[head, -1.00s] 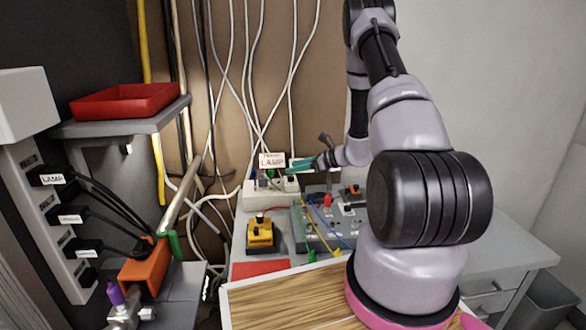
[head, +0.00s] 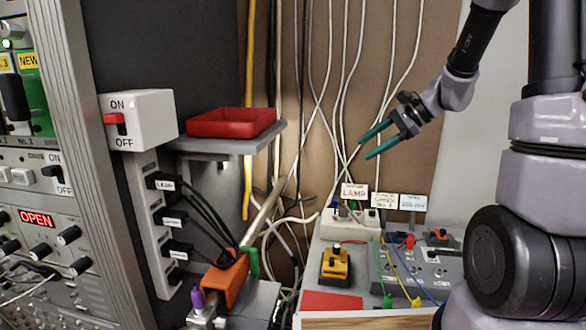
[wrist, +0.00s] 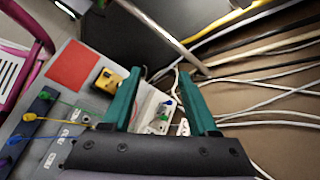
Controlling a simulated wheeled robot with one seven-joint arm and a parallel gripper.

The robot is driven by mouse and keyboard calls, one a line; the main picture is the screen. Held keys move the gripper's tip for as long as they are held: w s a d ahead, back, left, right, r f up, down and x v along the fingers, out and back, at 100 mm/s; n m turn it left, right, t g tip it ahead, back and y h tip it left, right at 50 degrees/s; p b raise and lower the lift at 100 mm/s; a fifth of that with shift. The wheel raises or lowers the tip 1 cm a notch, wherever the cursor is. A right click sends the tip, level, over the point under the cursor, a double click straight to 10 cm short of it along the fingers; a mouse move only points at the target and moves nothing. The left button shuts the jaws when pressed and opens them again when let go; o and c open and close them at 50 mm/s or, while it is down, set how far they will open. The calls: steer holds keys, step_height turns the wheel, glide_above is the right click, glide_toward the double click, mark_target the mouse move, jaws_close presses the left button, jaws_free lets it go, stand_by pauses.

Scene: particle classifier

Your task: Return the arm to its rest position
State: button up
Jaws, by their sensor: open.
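My gripper (head: 372,141) has two green fingers held apart, with nothing between them. In the head view it hangs in the air at the upper right, above the labelled cards and in front of the brown wall with white cables. My arm reaches in from the right edge. In the wrist view the gripper's fingers (wrist: 160,95) point away over a white socket block (wrist: 152,112), which stands well beyond the fingertips.
A red tray (head: 231,123) sits on a grey wall shelf at the left. A white ON/OFF switch box (head: 138,120) and an instrument rack (head: 30,200) stand further left. A yellow button box (head: 335,266) and a grey wired panel (head: 425,265) are on the bench below. Cables hang behind.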

steer(key=s+d+r+n+t+h, duration=0.2)
steer(key=s+r+n, duration=0.3)
steer(key=s, duration=0.4)
steer(key=s+d+r+n+t+h, duration=0.2)
steer(key=s+r+n+h, duration=0.3)
steer(key=s, duration=0.5)
step_height(320, 180, up, 2)
steer(key=shift+s+d+r+h, duration=0.15)
steer(key=shift+s+h, duration=0.1)
steer(key=shift+h, duration=0.05)
steer(key=shift+w, duration=0.1)
steer(key=shift+c, duration=0.3)
